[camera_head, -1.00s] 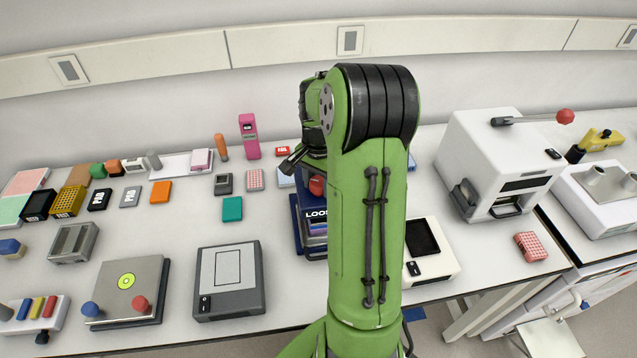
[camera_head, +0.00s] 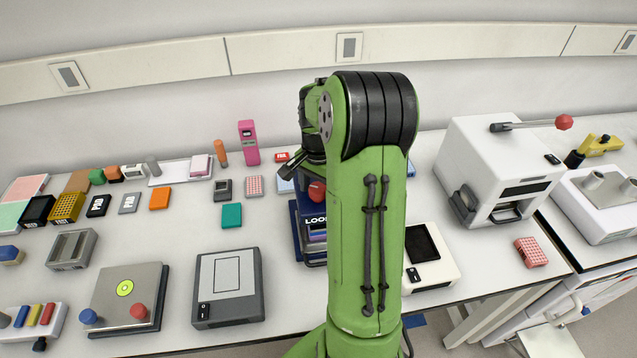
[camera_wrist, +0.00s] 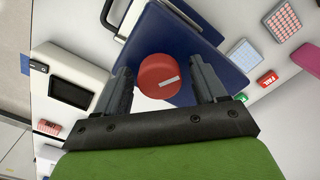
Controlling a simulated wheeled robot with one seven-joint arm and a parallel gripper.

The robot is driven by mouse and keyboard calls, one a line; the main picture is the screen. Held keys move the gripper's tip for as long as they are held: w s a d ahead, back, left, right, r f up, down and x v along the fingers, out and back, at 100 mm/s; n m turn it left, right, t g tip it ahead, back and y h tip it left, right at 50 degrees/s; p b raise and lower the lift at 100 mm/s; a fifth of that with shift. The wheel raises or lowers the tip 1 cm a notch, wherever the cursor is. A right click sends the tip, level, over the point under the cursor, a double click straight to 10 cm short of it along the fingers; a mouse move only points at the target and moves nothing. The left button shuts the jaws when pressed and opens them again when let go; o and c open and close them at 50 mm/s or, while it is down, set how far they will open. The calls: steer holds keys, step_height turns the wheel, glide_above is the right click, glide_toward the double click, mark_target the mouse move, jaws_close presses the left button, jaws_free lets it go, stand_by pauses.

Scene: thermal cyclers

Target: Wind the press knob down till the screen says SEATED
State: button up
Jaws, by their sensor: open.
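The red press knob (camera_wrist: 160,76) with a white mark on its top sits on the dark blue press (camera_wrist: 170,38) in the wrist view. My gripper (camera_wrist: 163,88) is open, with one finger on each side of the knob. Gaps show between the fingers and the knob in the wrist view. My arm hides the right part of the press in the head view.
A white device with a dark panel (camera_head: 425,256) stands right of the press. A grey device (camera_head: 228,287) stands at its left. A large white machine (camera_head: 495,170) with a red-ended lever stands further right. Small blocks and a red FAIL tag (camera_wrist: 267,79) lie close to the press.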

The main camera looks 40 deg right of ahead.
mark_target(318, 187)
step_height(318, 187, up, 16)
steer(key=p, duration=0.2)
steer(key=shift+f, duration=0.15)
steer(key=s+a+r+n+t, duration=0.1)
steer(key=s+a+n, duration=0.15)
steer(key=a, duration=0.25)
steer(key=s+a+r+n+t+h+b, duration=0.1)
steer(key=s+a+n, duration=0.15)
steer(key=a, duration=0.25)
steer(key=s+a+r+n+t, duration=0.1)
steer(key=a+n, duration=0.2)
steer(key=a, duration=0.2)
steer(key=s+a+f+n+t+y, duration=0.1)
steer(key=s+a+f+n+t, duration=0.1)
steer(key=s+a+f+n, duration=0.2)
steer(key=s+a+n, duration=0.3)
steer(key=s+a, duration=0.1)
steer(key=s, duration=0.1)
steer(key=shift+a+n+t, duration=0.15)
steer(key=shift+n+t, duration=0.15)
steer(key=shift+n, duration=0.1)
steer(key=shift+s, duration=0.1)
